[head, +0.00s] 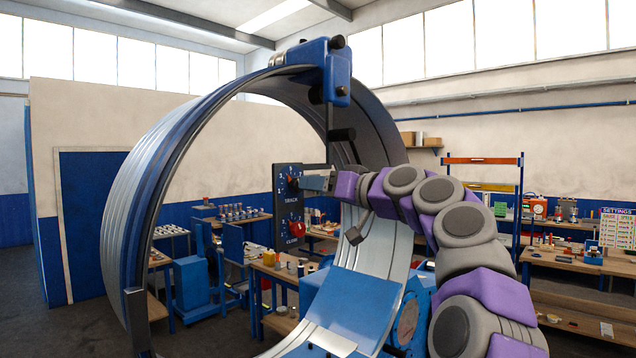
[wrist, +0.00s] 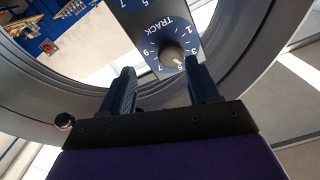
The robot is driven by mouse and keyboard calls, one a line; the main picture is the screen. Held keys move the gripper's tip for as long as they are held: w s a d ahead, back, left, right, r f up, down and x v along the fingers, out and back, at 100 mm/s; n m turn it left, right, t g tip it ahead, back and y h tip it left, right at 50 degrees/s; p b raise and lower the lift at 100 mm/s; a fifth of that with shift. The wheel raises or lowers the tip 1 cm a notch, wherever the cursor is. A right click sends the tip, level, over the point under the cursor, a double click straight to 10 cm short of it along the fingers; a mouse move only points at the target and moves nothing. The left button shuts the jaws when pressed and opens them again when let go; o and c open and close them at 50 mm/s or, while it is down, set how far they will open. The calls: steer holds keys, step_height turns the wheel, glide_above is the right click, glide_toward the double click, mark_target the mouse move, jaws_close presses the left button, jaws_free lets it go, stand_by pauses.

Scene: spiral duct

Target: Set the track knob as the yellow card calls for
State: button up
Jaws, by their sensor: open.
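The dark control panel (head: 290,212) hangs inside the big ring. It carries an upper dial (head: 289,180), the word TRACK below it, and a lower dial with a red knob (head: 297,231). My gripper (head: 318,182) is level with the upper dial, close to its face. In the wrist view the round grey track knob (wrist: 172,56) shows between my open fingers (wrist: 160,85), on a numbered blue dial beside the word TRACK. A pale mark on it seems to point near 5. I cannot tell whether the fingers touch it. I cannot make out a yellow card.
A white SETTINGS board (head: 617,229) with coloured rows stands at the far right, too small to read. The ribbed metal ring (head: 120,235) surrounds the panel. A blue clamp block (head: 322,65) sits on its top. Workbenches with small parts stand behind.

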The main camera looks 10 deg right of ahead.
mark_target(295, 187)
steer(key=a, duration=0.1)
steer(key=w+a, duration=0.1)
steer(key=a, duration=0.1)
steer(key=w+a, duration=0.1)
steer(key=a, duration=0.1)
steer(key=d, duration=0.2)
steer(key=shift+s+d, duration=0.1)
steer(key=shift+d, duration=0.6)
steer(key=shift+c, duration=1.4)
steer(key=shift+s+a, duration=0.15)
steer(key=shift+a, duration=0.65)
steer(key=c, duration=0.3)
steer(key=shift+a, duration=0.15)
steer(key=shift+c, duration=0.7)
steer(key=shift+d, duration=0.2)
steer(key=c, duration=0.3)
